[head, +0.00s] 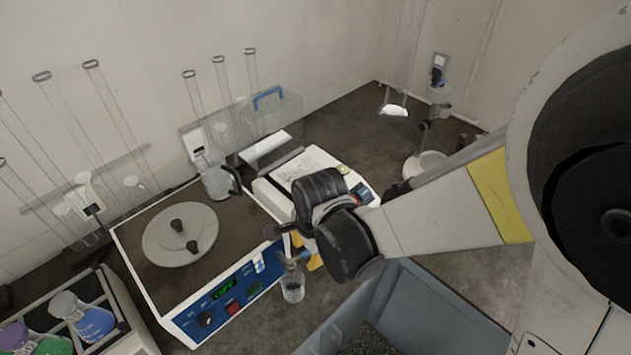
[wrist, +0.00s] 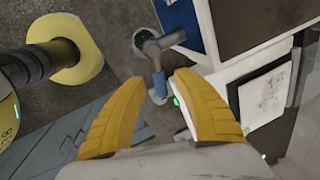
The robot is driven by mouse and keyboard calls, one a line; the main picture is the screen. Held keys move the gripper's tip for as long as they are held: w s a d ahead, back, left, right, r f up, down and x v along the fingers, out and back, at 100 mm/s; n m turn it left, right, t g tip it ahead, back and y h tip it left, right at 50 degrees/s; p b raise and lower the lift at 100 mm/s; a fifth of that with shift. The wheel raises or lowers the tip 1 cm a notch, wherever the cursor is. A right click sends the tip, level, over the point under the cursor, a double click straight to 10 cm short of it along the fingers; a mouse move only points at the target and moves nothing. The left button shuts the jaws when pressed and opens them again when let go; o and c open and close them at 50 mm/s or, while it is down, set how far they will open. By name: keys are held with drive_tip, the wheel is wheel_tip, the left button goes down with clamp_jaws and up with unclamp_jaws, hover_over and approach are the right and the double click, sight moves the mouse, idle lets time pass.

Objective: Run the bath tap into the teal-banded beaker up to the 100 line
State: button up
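The bath (head: 195,235) is a box with a blue control panel and green display. Its grey tap (wrist: 152,45) with a blue lever (wrist: 159,84) sticks out from the front; the lever also shows in the head view (head: 304,257). A small clear glass vessel (head: 293,287), probably the beaker, stands on the bench below the tap. Its teal band and 100 line cannot be made out, nor can any water level. My gripper (wrist: 160,80) is open, its yellow fingers on either side of the blue lever, with gaps visible. In the head view my arm hides most of it.
A blue-grey bin (head: 405,310) stands close at the front right. A crate (head: 125,335) with coloured flasks is at the lower left. A white balance (head: 305,168) and a glass jug (head: 214,175) stand behind. Bare bench shows left of the bin.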

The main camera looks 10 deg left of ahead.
clamp_jaws()
drive_tip(key=shift+w+a+n+b, duration=0.1)
drive_tip(key=shift+w+n+b, duration=0.15)
drive_tip(key=shift+n, duration=0.35)
drive_tip(key=shift+w+a+n, duration=0.1)
drive_tip(key=shift+a+n, duration=0.1)
drive_tip(key=shift+n, duration=0.5)
unclamp_jaws()
